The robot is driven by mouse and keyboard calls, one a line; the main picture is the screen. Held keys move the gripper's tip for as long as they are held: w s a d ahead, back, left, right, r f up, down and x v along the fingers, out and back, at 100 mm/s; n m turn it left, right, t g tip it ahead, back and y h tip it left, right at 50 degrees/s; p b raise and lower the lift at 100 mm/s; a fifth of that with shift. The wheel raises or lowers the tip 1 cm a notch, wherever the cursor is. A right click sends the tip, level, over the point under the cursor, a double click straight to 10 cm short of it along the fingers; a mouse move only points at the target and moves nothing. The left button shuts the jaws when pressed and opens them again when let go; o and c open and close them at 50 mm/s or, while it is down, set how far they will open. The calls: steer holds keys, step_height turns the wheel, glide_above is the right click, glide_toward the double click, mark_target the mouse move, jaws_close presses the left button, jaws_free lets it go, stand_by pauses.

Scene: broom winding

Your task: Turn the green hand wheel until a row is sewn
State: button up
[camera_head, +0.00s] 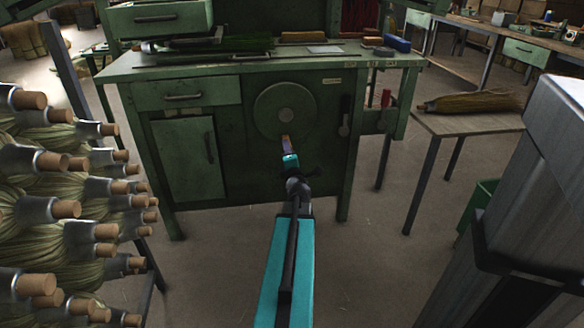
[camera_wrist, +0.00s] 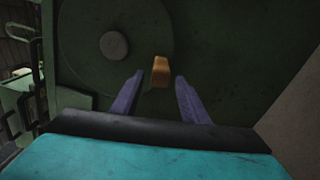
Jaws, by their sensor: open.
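The green hand wheel (camera_head: 272,112) is a round disc on the front of the green bench. It has a grey hub (camera_head: 285,115). In the wrist view, the wheel (camera_wrist: 88,65) fills the upper left, with its hub (camera_wrist: 114,45) left of centre. An orange-brown handle knob (camera_wrist: 160,71) stands out from the wheel's right part. My gripper (camera_wrist: 154,88) is open, with one purple finger on each side of the knob's line. The fingers look apart from the knob; the exact depth is hard to tell. In the head view, my gripper (camera_head: 287,146) covers the wheel's lower edge.
The green bench (camera_head: 185,146) has drawers and a cabinet door. Broom heads with wooden plugs (camera_head: 65,208) crowd the left. A side table (camera_head: 440,124) with a broom (camera_head: 472,101) stands right. A large grey metal piece (camera_head: 530,190) blocks the near right.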

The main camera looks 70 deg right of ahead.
steer(key=p+v, duration=0.2)
steer(key=v, duration=0.3)
steer(key=shift+r, duration=0.1)
steer(key=shift+s+a+p, duration=0.1)
steer(key=shift+a+p, duration=0.1)
steer(key=shift+p, duration=0.6)
steer(key=shift+a+p, duration=0.1)
steer(key=shift+p, duration=0.2)
steer(key=shift+p+v, duration=2.25)
steer(key=shift+p, duration=2.25)
steer(key=shift+f, duration=0.2)
